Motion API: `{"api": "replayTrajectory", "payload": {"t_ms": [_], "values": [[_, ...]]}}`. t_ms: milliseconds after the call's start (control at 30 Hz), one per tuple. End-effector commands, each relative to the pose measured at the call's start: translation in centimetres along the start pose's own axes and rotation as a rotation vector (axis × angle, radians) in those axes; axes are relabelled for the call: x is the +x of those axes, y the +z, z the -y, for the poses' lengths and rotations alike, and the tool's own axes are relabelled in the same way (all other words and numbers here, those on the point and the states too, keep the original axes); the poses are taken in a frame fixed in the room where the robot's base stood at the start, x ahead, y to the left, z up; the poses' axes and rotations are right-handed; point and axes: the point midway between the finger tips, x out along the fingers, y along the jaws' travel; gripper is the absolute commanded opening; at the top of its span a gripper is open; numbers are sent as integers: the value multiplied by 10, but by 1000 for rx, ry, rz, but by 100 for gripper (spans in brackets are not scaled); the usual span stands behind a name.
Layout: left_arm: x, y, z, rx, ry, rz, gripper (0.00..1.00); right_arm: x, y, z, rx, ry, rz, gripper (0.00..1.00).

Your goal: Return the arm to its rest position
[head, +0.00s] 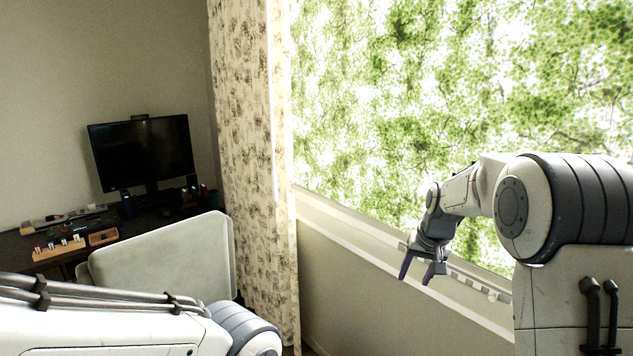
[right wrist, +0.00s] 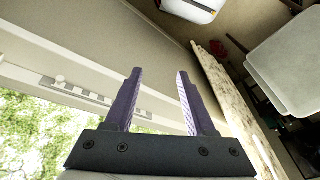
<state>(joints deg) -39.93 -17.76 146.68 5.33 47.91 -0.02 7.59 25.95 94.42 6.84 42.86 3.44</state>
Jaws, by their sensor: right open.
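My right gripper (head: 424,270) hangs in front of the window sill in the head view, its fingers pointing down. Its two purple fingers stand apart with nothing between them, as the right wrist view (right wrist: 155,95) also shows. My right arm comes in from the right edge and is bent at the elbow. A part of my left arm fills the lower left of the head view, but the left gripper is not in view.
A desk (head: 20,246) with a black monitor (head: 141,153), a wooden holder (head: 58,250) and small items stands at the left. A patterned curtain (head: 243,130) hangs beside the bright window (head: 440,90). The sill (head: 350,228) runs close behind my right gripper.

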Motion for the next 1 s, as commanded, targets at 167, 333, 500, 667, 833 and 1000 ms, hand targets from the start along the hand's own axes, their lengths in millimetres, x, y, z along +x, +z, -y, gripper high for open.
{"api": "replayTrajectory", "payload": {"t_ms": [167, 333, 500, 667, 833, 1000], "values": [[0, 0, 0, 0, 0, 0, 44, -38, 105, 89, -250, -49, 88, 55], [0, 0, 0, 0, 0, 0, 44, -71, 225, 125, -502, -82, 175, 55], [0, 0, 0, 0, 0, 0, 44, -92, 329, 115, -730, -101, 248, 55], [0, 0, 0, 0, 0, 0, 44, -98, 380, 94, -856, -106, 288, 55], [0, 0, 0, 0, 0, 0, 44, -98, 393, 88, -889, -105, 301, 55], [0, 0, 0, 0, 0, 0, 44, -98, 392, 88, -886, -105, 301, 55]]}}
